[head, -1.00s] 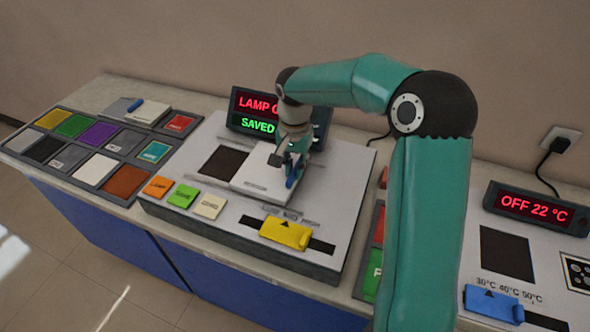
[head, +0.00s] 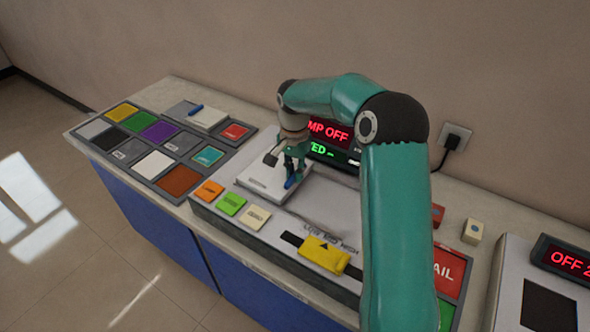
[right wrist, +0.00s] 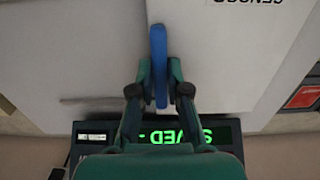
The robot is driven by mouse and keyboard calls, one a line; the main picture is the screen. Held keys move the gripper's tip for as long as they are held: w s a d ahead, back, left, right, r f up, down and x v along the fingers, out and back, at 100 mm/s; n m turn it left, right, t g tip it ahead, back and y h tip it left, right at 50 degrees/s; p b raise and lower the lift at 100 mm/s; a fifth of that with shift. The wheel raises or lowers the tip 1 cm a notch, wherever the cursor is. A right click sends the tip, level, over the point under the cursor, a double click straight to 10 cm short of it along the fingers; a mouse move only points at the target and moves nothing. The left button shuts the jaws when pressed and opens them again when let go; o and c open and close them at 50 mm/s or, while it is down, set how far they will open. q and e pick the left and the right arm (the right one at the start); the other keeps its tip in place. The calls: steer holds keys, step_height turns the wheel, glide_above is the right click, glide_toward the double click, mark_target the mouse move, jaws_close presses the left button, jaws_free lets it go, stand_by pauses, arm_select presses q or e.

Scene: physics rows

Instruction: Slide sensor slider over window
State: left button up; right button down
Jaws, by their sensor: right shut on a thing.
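The sensor slider (head: 257,180) is a flat white plate on the console, with an upright blue handle (head: 289,183) near its right side. The dark window is hidden, and the plate lies where it would show. In the right wrist view the plate (right wrist: 222,65) bears an upside-down label, and the blue handle (right wrist: 158,68) stands between my fingers. My right gripper (head: 291,178) is shut on that handle; its fingers also show in the right wrist view (right wrist: 158,88). My left gripper is out of view.
Orange, green and cream buttons (head: 231,204) and a yellow slider (head: 324,254) sit at the console's front. A display (head: 330,135) stands behind, partly covered by my arm. A board of coloured tiles (head: 158,130) lies left; small blocks (head: 472,231) stand right.

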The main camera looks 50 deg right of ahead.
steer(key=shift+w+r, duration=0.25)
steer(key=shift+w, duration=0.05)
steer(key=c, duration=1.1)
jaws_free()
steer(key=shift+w+f, duration=0.1)
steer(key=shift+w, duration=0.05)
steer(key=shift+c, duration=0.2)
step_height(320, 180, up, 12)
steer(key=shift+f, duration=0.1)
